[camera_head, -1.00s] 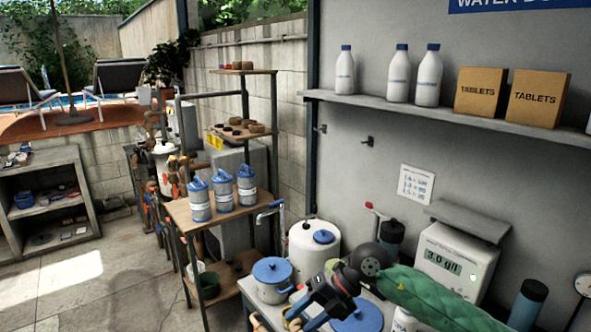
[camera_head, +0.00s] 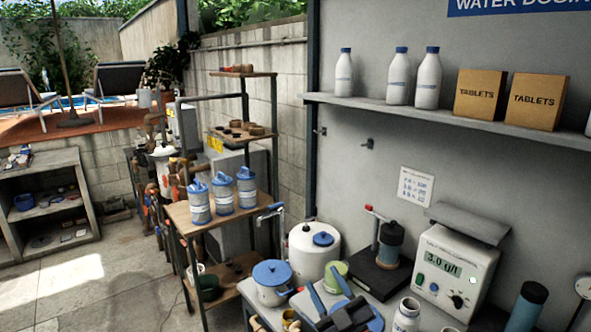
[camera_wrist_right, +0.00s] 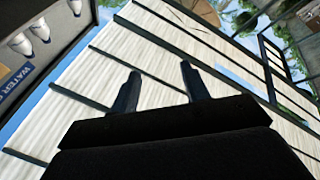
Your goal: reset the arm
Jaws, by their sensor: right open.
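My right gripper (camera_head: 327,286) shows at the bottom centre of the head view, over the front of the grey bench. Its two blue fingers stand apart with nothing between them. The right wrist view also shows the gripper (camera_wrist_right: 159,82) open and empty, with the slatted roof beyond its fingers. My left gripper is in neither view.
A green-topped container (camera_head: 336,273) stands close behind my right gripper. A white meter (camera_head: 455,268), an open white bottle (camera_head: 406,314) and a blue-lidded pot (camera_head: 272,283) are nearby. Above are a shelf (camera_head: 440,115) with bottles and tablet boxes.

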